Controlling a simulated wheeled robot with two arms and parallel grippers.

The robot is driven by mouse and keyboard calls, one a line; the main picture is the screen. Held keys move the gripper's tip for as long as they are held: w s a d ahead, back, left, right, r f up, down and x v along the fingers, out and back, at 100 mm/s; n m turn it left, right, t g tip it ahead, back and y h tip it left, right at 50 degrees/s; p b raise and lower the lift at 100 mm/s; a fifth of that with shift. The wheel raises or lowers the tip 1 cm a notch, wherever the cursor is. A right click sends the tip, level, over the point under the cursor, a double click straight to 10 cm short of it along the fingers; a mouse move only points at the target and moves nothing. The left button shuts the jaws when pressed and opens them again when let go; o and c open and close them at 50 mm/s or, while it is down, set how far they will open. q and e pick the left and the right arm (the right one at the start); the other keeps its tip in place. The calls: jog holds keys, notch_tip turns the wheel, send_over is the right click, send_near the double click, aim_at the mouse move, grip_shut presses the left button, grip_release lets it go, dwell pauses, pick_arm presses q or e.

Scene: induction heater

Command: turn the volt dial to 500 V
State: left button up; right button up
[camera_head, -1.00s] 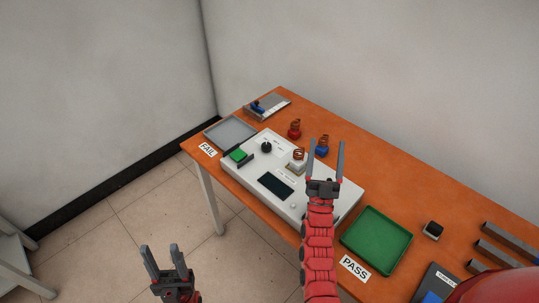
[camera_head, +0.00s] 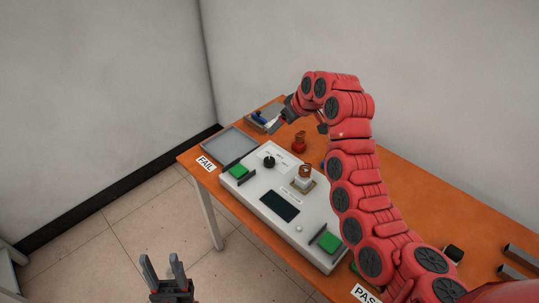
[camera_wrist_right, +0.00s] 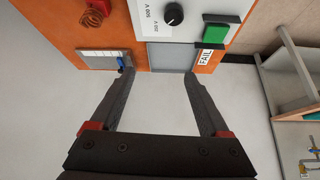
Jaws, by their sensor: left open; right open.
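The volt dial (camera_head: 268,161) is a black knob on the far left part of the white heater panel (camera_head: 247,186). In the right wrist view the dial (camera_wrist_right: 173,14) is at the top, beside a "500 V" label; I cannot tell where its pointer is set. My right arm arches over the panel's right side. Its gripper (camera_wrist_right: 158,72) is open and empty, apart from the dial, with the fingers toward the table's far left end. My left gripper (camera_head: 163,268) is open and empty, low in front of the table and away from the panel.
Green buttons (camera_head: 238,170) (camera_head: 329,241) sit at two panel corners, beside dark upright guards. A copper coil (camera_head: 305,171) stands on the panel. The grey FAIL tray (camera_head: 229,146) is left of it, and a red-based coil (camera_head: 299,142) is behind. The right arm hides much of the table.

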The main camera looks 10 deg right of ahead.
jog(key=s+n+g, duration=0.1)
jog(key=s+g, duration=0.1)
jog(key=s, duration=0.2)
jog(key=b, duration=0.1)
send_near(270, 160)
jog(key=shift+h, duration=0.3)
jog(key=x, duration=0.2)
jog(key=p+x, duration=0.1)
jog(key=x, duration=0.1)
jog(key=p+x, duration=0.1)
jog(key=x, duration=0.2)
jog(key=shift+a+r, duration=0.1)
jog(key=shift+a, duration=0.2)
jog(key=shift+p+x, duration=0.35)
jog(key=shift+x, duration=0.65)
grip_shut()
